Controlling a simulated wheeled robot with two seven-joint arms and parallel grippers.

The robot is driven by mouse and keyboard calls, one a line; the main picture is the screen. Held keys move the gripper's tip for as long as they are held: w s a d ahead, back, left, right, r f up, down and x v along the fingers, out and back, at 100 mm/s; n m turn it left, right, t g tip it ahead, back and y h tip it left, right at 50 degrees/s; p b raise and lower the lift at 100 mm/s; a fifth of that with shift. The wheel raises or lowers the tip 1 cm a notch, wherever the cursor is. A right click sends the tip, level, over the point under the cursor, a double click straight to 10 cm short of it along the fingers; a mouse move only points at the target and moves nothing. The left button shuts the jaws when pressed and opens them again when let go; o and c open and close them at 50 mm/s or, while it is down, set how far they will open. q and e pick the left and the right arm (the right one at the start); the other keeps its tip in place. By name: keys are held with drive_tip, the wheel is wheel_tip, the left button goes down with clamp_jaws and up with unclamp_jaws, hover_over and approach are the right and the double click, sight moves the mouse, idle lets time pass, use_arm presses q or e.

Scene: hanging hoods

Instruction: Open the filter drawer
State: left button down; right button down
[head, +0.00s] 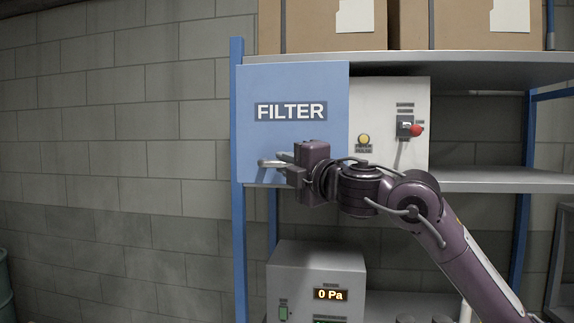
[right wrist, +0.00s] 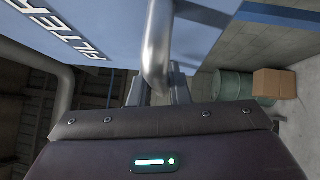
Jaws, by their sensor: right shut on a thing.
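The filter drawer (head: 292,84) is a blue front panel marked "FILTER" on the shelf in the head view. It also fills the upper left of the right wrist view (right wrist: 110,18). Its metal bar handle (head: 267,163) is low on the panel, and a curved part of it shows in the right wrist view (right wrist: 158,50). My right gripper (head: 285,168) is at the handle, with its fingers shut on it. The fingertips are partly hidden behind the handle in the right wrist view. My left gripper is not in view.
A white control panel (head: 390,98) with a yellow button and a red knob is right of the drawer. Cardboard boxes (head: 335,28) stand on the top shelf. A grey unit (head: 313,268) reading "0 Pa" is below.

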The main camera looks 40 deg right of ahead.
drive_tip(key=c, duration=1.4)
unclamp_jaws()
drive_tip(key=shift+o, duration=0.2)
drive_tip(key=shift+s+f+b, duration=0.2)
drive_tip(key=shift+b, duration=0.15)
drive_tip(key=s+b, duration=0.4)
drive_tip(key=s, duration=0.3)
drive_tip(key=shift+a+f+b, duration=0.25)
drive_tip(key=shift+f+b, duration=0.1)
drive_tip(key=shift+s, duration=0.1)
